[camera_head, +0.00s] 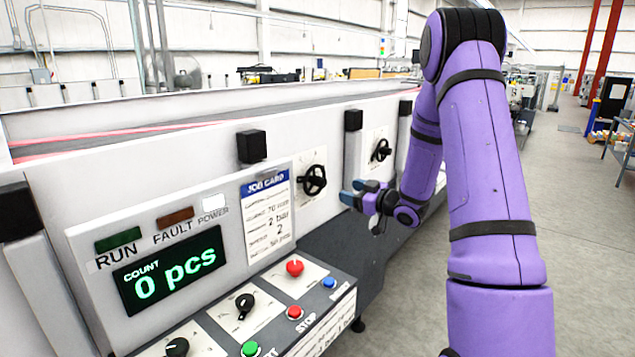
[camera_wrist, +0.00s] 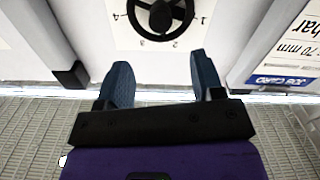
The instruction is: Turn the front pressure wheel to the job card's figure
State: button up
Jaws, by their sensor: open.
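A black handwheel (camera_head: 313,180) sits on a white dial plate right of the job card (camera_head: 268,215). Another black wheel (camera_head: 381,150) is farther along the machine. The card shows "2 bar" among smaller lines that are hard to read. In the wrist view, a black wheel (camera_wrist: 158,14) is at the top edge, partly cut off, with figures 1, 2 and 3 around it. The job card (camera_wrist: 290,60) appears upside down at its right. My gripper (camera_head: 352,191) is open and empty, its blue fingers (camera_wrist: 161,78) pointing toward that wheel but apart from it.
A display (camera_head: 170,272) reads "0 pcs". Below it, a control panel carries a red knob (camera_head: 294,267), black selector (camera_head: 245,302) and several buttons. Black blocks (camera_head: 251,146) and posts stand along the machine side. Open floor (camera_head: 575,230) lies right of my arm.

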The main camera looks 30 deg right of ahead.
aim_at(325, 184)
jog(key=x, duration=1.1)
jog(key=shift+s, duration=0.1)
jog(key=c, duration=0.9)
jog(key=shift+m, duration=0.4)
jog(key=m, duration=0.4)
jog(key=shift+d+m, duration=0.1)
jog(key=shift+m, duration=0.2)
jog(key=m, duration=0.4)
jog(key=shift+m, duration=0.3)
